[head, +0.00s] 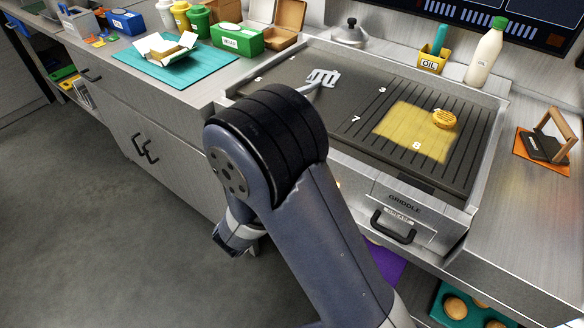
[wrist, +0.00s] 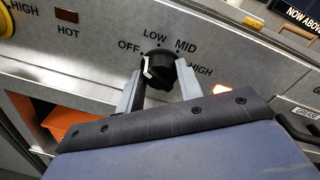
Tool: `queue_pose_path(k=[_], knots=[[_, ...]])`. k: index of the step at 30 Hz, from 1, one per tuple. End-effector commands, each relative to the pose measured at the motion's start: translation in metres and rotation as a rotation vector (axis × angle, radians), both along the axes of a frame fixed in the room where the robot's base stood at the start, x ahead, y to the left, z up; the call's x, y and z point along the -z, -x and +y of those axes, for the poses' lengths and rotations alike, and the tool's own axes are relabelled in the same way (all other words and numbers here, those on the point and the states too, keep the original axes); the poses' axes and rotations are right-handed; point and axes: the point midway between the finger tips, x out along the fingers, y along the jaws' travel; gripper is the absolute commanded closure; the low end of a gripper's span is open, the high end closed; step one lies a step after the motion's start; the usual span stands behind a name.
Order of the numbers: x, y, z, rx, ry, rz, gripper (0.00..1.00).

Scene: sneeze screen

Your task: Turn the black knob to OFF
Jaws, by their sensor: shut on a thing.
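The black knob (wrist: 161,67) sits on the steel front panel (wrist: 95,62) in the wrist view. LOW and MID are printed above it, OFF at its upper left and HIGH at its right. Its white pointer mark is on the left side, near the OFF label. My gripper (wrist: 161,80) is shut on the knob, one finger on each side. The lower part of the knob is hidden by my gripper. In the head view my arm hides the knob and the fingertips.
An orange light (wrist: 222,90) glows right of the knob, and a HOT label is at its left. An orange bin (wrist: 70,125) is below the panel. A drawer handle (head: 393,228) sticks out in front.

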Motion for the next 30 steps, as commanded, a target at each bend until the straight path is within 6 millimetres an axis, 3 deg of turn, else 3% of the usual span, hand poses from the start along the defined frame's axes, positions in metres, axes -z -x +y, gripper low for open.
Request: queue_pose_path(k=[12,13,18,21,30], knots=[[0.0006,0.0000,0.0002,-0.001,0.008,0.006,0.88],[0.0006,0.0000,0.0002,-0.001,0.008,0.006,0.65],[0.0004,0.0001,0.0001,-0.001,0.007,0.006,0.51],[0.0003,0.0000,0.0002,0.000,0.007,0.005,0.44],[0.0000,0.0024,0.0024,-0.002,0.007,0.004,0.44]])
